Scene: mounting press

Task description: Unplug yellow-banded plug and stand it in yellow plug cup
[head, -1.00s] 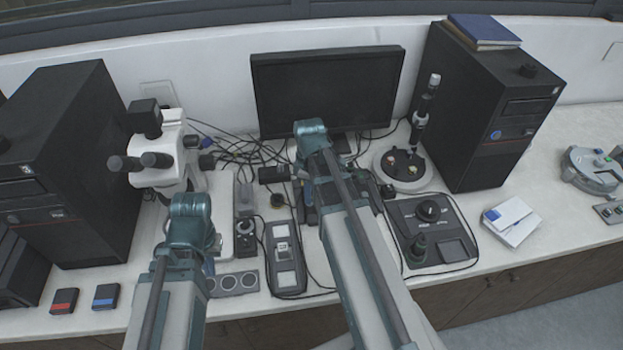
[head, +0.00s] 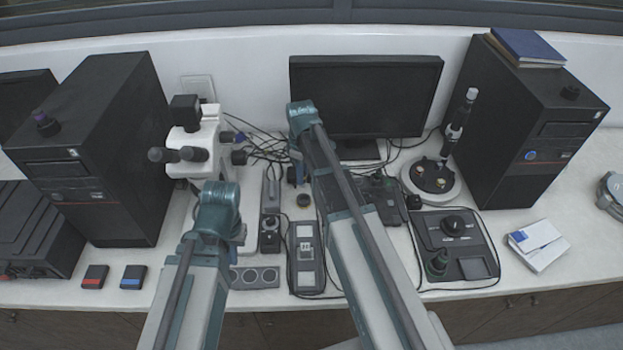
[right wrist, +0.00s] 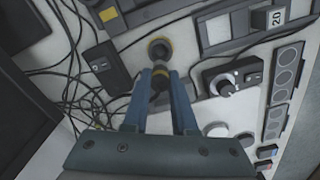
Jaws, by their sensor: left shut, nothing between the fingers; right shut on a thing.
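My right gripper (right wrist: 160,82) is shut on the dark plug (right wrist: 160,75), which has a yellowish band and shows between the fingertips in the right wrist view. Just beyond the fingertips is a round dark cup with a yellow ring (right wrist: 160,48). The cup also shows in the head view (head: 303,200), below my right gripper (head: 296,172). The plug appears above or close to the cup; I cannot tell whether they touch. My left gripper (head: 240,236) is shut and empty, partly hidden by its arm, near the microscope base.
The microscope (head: 190,150) stands at left, the monitor (head: 365,95) behind. Loose cables lie behind the cup. A knob box (head: 270,230), a grey strip unit (head: 305,255) and a ringed panel (head: 255,278) stand in front. A control box (head: 455,245) is at right.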

